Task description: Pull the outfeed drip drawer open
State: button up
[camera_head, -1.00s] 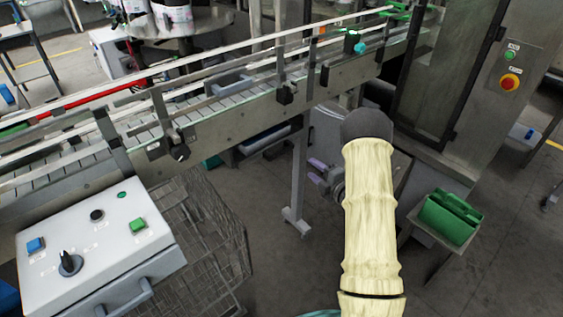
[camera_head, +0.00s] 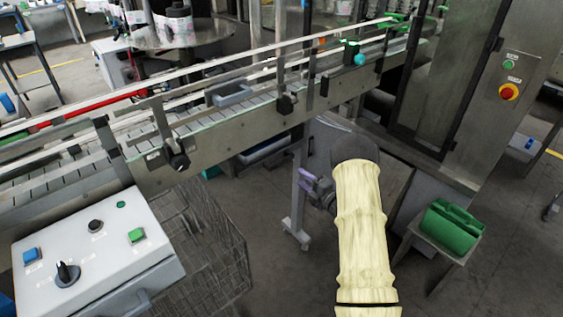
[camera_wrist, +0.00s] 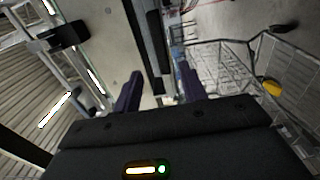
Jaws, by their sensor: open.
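My gripper (camera_head: 302,180) shows purple fingers at the left of my cream-sleeved arm, below the conveyor and in front of its support leg. In the wrist view the two fingers of my gripper (camera_wrist: 160,85) stand apart with nothing clearly held between them. A grey-blue tray-like part (camera_head: 264,150) sits under the conveyor, left of the leg; I cannot tell for certain whether it is the drip drawer. In the wrist view a dark bar (camera_wrist: 156,45) runs beside the grey conveyor side, ahead of the fingers; any contact is unclear.
The conveyor (camera_head: 225,135) crosses above my gripper. A wire mesh cart (camera_head: 205,240) stands at lower left beside the control box (camera_head: 90,250). A green bin (camera_head: 450,228) rests on a small stand at the right. Open floor lies between cart and leg.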

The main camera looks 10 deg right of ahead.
aim_at(283, 163)
jog(key=p+x, duration=0.1)
jog(key=x, duration=1.1)
jog(key=shift+p, duration=0.3)
jog(key=shift+c, duration=0.2)
grip_shut()
